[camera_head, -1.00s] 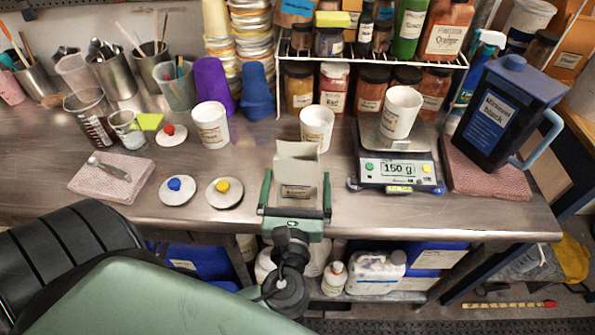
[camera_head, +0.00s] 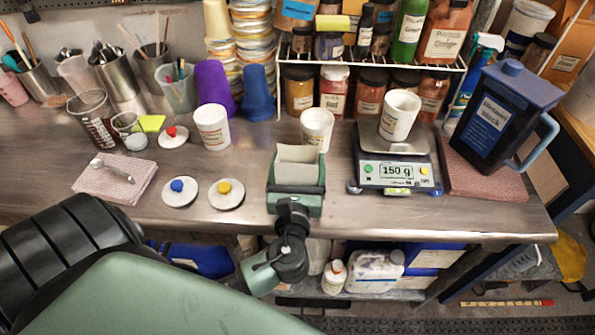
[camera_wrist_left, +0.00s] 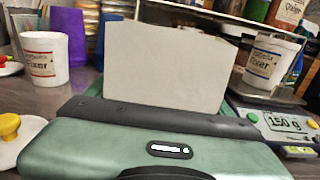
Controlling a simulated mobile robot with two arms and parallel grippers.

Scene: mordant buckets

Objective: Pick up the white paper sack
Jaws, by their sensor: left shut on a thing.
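The white paper sack (camera_head: 298,154) stands upright at the front middle of the steel bench, its open top showing. In the left wrist view the off-white sack (camera_wrist_left: 166,66) rises broad and flat beyond the gripper body. My left gripper (camera_head: 296,183) is shut on the sack from the front side, with green fingers at its left and right. Its body hides the lower front of the sack and its label. I cannot tell whether the sack's base touches the bench. My right gripper is not in view.
A white cup (camera_head: 317,127) stands just behind the sack. A scale (camera_head: 397,174) reading 150 g, with another cup (camera_head: 399,114) on it, is to the right. Two lids with blue (camera_head: 180,192) and yellow (camera_head: 226,194) knobs lie to the left. A jar rack (camera_head: 372,62) is behind.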

